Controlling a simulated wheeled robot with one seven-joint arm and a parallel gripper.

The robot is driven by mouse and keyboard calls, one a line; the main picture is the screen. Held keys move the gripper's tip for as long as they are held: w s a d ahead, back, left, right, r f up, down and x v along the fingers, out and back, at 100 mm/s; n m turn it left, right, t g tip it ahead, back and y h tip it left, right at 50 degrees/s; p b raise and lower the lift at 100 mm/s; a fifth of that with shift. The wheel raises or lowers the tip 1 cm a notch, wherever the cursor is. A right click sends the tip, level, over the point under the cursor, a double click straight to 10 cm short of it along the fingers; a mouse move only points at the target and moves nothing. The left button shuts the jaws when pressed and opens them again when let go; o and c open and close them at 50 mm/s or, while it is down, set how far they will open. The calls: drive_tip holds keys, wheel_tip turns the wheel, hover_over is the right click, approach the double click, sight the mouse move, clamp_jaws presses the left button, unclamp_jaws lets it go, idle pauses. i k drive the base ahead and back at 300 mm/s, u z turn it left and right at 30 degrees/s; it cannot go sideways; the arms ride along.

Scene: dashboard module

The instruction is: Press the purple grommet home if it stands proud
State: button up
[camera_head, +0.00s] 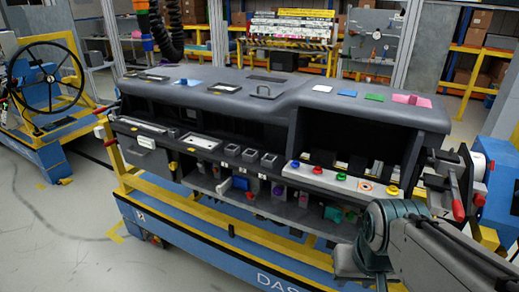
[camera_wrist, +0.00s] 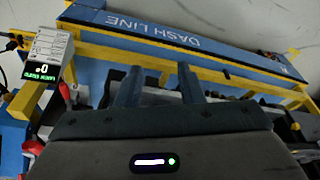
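A dark grey dashboard module (camera_head: 210,88) rests on a blue and yellow stand. A light strip (camera_head: 345,181) on its front right carries blue (camera_head: 294,164), red (camera_head: 317,169), green (camera_head: 341,176), orange (camera_head: 366,187) and yellow (camera_head: 392,190) round parts. A small purple part (camera_head: 278,190) shows just below the strip's left end. It is too small to tell whether it is the grommet or stands proud. In the wrist view my gripper (camera_wrist: 159,82) has its two fingers apart with nothing between them, and the blue stand beam lies beyond. The head view does not show the fingertips clearly.
The lower shelf holds several small coloured parts, including a blue one (camera_head: 240,184) and a teal one (camera_head: 333,214). A red-tipped lever fixture (camera_head: 457,185) stands at the right end. A wheel stand (camera_head: 48,85) is at left. A small display box (camera_wrist: 50,52) shows in the wrist view.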

sight(277, 192)
drive_tip(key=k, duration=0.65)
drive_tip(key=u, duration=0.2)
drive_tip(key=i, duration=1.1)
drive_tip(key=u, duration=0.8)
